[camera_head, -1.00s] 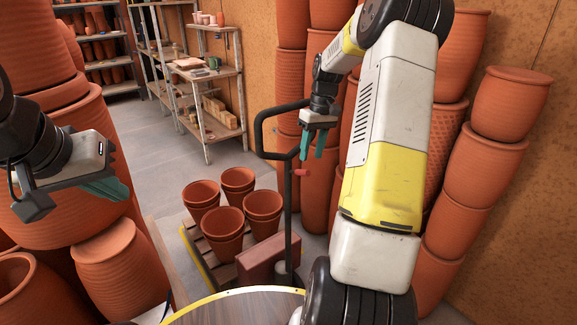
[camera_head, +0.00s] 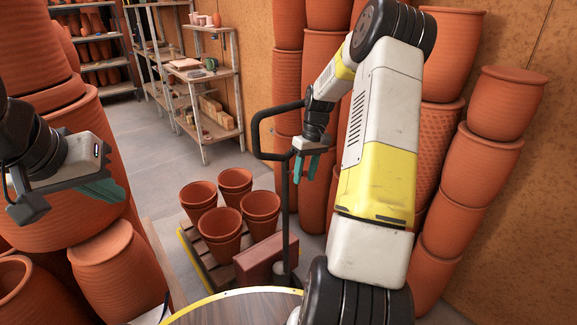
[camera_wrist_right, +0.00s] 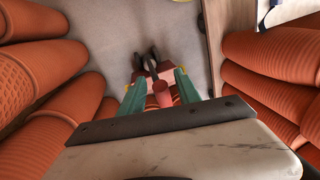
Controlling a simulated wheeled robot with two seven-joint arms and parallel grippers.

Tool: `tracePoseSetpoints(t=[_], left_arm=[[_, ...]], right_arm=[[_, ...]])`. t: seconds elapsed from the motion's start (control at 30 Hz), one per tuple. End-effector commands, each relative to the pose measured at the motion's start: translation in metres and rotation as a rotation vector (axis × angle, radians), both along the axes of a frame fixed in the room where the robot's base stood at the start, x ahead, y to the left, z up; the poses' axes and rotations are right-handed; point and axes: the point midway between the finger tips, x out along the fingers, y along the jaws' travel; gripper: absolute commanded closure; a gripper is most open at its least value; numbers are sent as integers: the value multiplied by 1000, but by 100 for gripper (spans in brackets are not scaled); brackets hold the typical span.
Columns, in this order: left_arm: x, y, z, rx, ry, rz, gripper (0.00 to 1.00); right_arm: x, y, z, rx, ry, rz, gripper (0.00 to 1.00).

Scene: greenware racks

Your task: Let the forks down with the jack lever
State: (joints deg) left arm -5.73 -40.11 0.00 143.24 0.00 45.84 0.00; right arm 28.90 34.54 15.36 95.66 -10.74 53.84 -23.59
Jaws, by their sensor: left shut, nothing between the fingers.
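The red jack lever (camera_wrist_right: 162,94) shows in the right wrist view, between the teal fingers of my right gripper (camera_wrist_right: 159,88). The fingers are open, with a gap on each side of the lever. In the head view my right gripper (camera_head: 306,168) points down beside the post and hides the lever. The forks are hidden under the pallet (camera_head: 196,258). My left gripper (camera_head: 108,190) is shut and empty at the left.
Several terracotta pots (camera_head: 220,224) stand on the pallet, with a reddish block (camera_head: 258,258) by the post. Tall pot stacks rise on the left (camera_head: 75,150) and right (camera_head: 470,190). A round wooden top (camera_head: 240,308) is in front. Floor is clear towards the shelves (camera_head: 208,100).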

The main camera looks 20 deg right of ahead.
Motion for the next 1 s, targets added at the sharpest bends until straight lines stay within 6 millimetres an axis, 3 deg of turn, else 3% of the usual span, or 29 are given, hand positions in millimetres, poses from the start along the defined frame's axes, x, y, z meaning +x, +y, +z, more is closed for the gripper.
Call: tracePoseSetpoints(t=[0.03, 0.17, 0.2, 1.0], left_arm=[[0, 0, 0, 0, 0, 0, 100], [0, 0, 0, 0, 0, 0, 100], [0, 0, 0, 0, 0, 0, 100], [0, 0, 0, 0, 0, 0, 100]], right_arm=[[0, 0, 0, 0, 0, 0, 72], [0, 0, 0, 0, 0, 0, 98], [0, 0, 0, 0, 0, 0, 100], [0, 0, 1, -1, 0, 0, 100]])
